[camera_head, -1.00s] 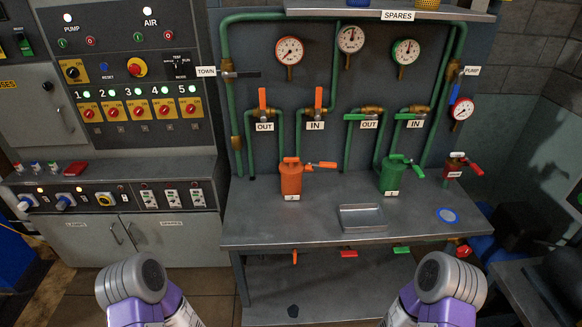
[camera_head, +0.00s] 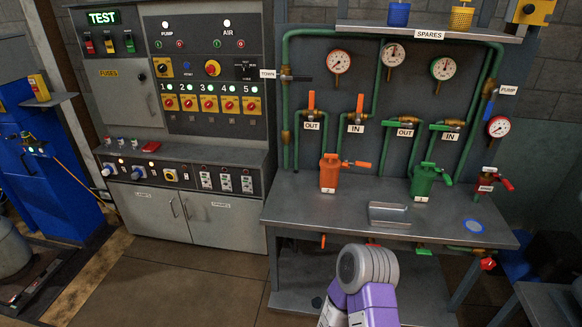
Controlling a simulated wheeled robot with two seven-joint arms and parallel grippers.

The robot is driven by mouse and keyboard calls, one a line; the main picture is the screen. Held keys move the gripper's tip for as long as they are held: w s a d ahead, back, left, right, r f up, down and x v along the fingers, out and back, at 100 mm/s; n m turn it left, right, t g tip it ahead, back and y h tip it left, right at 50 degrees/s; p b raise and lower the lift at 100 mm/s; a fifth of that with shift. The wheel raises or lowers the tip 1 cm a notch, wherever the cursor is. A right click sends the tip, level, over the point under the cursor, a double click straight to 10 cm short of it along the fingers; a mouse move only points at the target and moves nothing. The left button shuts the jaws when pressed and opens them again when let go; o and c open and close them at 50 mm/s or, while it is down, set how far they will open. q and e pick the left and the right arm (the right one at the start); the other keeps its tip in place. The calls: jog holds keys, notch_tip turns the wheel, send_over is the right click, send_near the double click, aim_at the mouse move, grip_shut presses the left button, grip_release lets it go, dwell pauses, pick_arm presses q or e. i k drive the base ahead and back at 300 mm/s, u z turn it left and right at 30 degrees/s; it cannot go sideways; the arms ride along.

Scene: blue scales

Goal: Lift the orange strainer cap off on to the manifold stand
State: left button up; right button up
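The orange strainer (camera_head: 328,174) stands upright on the grey manifold stand (camera_head: 300,212), left of the middle, below the IN and OUT valves. Its cap (camera_head: 329,158) appears seated on top of the body. An orange lever (camera_head: 357,164) sticks out to the right at the height of the cap. Neither gripper is in view. One purple and grey link of my arm shows at the bottom, in front of the stand.
A shallow metal tray (camera_head: 389,222) lies on the stand, with a green strainer (camera_head: 424,182) behind it to the right. A grey control cabinet (camera_head: 205,148) stands to the left. Floor (camera_head: 190,285) at front left is clear.

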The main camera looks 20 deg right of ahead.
aim_at(329, 161)
jog(key=u, duration=0.3)
jog(key=i, duration=0.85)
jog(key=z, duration=0.05)
